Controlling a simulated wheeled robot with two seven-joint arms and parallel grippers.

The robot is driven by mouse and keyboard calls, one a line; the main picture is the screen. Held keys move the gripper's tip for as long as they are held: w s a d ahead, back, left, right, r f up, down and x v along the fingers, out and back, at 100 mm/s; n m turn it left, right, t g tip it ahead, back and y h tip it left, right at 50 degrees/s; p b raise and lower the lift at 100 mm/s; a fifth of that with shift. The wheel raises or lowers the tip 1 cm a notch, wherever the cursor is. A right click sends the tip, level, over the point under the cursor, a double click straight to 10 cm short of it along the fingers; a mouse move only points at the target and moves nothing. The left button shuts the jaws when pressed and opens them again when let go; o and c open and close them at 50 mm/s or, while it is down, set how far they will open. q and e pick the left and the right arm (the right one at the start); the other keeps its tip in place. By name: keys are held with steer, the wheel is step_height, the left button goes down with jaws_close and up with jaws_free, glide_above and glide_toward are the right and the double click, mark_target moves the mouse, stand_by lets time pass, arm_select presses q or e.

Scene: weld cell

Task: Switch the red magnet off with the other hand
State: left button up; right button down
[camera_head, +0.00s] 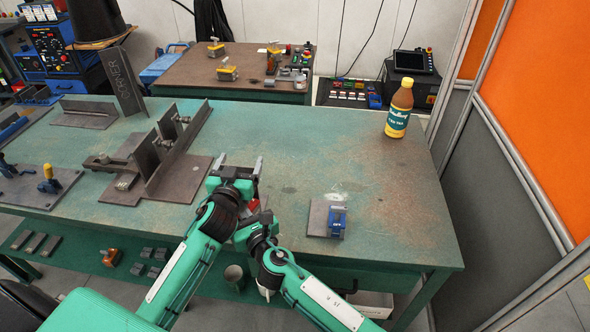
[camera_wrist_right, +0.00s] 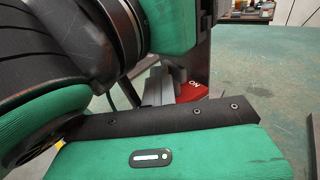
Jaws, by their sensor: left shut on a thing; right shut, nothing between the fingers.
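The red magnet (camera_head: 253,205) shows only as a small red patch between my two grippers in the head view. In the right wrist view a red face of the magnet (camera_wrist_right: 193,91) reads ON, beside grey metal fingers. My left gripper (camera_head: 238,165) is over the front of the green table and shut on the magnet, which its body mostly hides. My right gripper (camera_head: 252,218) is close below it and beside the magnet, shut and empty. Its fingertips are largely hidden, and I cannot tell whether they touch the magnet.
A blue magnet (camera_head: 337,221) stands on a small steel plate (camera_head: 318,217) to the right. A welded steel fixture (camera_head: 173,178) is close on the left. A yellow-capped bottle (camera_head: 399,110) stands at the back right. The green table (camera_head: 310,150) is clear between them.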

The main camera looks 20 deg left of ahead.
steer(key=w+d+v, duration=0.1)
steer(key=w+v, duration=0.1)
steer(key=v, duration=1.4)
arm_select(q)
steer(key=shift+f, duration=0.15)
arm_select(e)
steer(key=w+d+r+m+g+y, duration=0.1)
steer(key=w+d+r+m, duration=0.1)
steer(key=w, duration=0.7)
steer(key=w+d+r+m+g+y, duration=0.1)
steer(key=w+d+r+m, duration=0.1)
steer(key=w+r, duration=0.4)
steer(key=w+d+r+m+g+y, duration=0.1)
steer(key=w+r+m, duration=0.3)
steer(key=w, duration=0.8)
steer(key=shift+w+d+r+m+g+y, duration=0.2)
steer(key=shift+w+d+m+g+y, duration=0.15)
steer(key=shift+g, duration=0.25)
steer(key=shift+s+d, duration=0.1)
steer(key=v, duration=1.2)
arm_select(q)
steer(key=shift+r, duration=0.25)
